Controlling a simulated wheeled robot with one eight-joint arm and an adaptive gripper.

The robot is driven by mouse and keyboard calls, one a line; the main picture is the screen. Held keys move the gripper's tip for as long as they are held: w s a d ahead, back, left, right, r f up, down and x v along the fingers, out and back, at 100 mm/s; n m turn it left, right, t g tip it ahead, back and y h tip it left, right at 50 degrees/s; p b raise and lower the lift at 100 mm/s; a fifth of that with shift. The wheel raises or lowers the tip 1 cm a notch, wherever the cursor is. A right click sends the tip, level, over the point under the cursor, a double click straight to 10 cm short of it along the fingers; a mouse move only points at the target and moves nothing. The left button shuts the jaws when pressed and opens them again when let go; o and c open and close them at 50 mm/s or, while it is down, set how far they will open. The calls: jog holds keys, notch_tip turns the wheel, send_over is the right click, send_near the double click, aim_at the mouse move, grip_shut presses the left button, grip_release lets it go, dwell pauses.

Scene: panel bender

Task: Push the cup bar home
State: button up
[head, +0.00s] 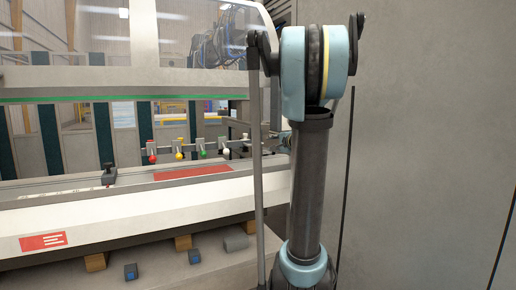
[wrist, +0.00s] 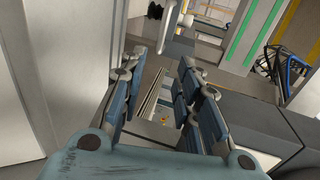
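My gripper (wrist: 162,62) is open in the wrist view, with a clear gap between its two blue-grey fingers and nothing held. In the head view my arm's upright link hides most of it; some dark parts show just left of the link. A row of levers with red (head: 152,159), yellow (head: 179,156), green (head: 202,154) and white (head: 226,152) balls stands along the machine bed. A white ball (wrist: 188,20) also shows beyond the fingertips in the wrist view, apart from them. I cannot tell for sure which part is the cup bar.
The white machine bed (head: 140,218) crosses the left, with a red strip (head: 193,173) and a small dark block with a knob (head: 108,176) on it. A grey cabinet wall (head: 430,130) stands close on the right. Small blocks (head: 194,256) lie below the bed.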

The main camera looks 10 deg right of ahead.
jog(key=x, duration=1)
jog(key=a+x, duration=0.1)
jog(key=x, duration=0.5)
jog(key=shift+s+f, duration=0.1)
jog(key=shift+s, duration=0.1)
jog(key=shift+d, duration=0.1)
grip_shut()
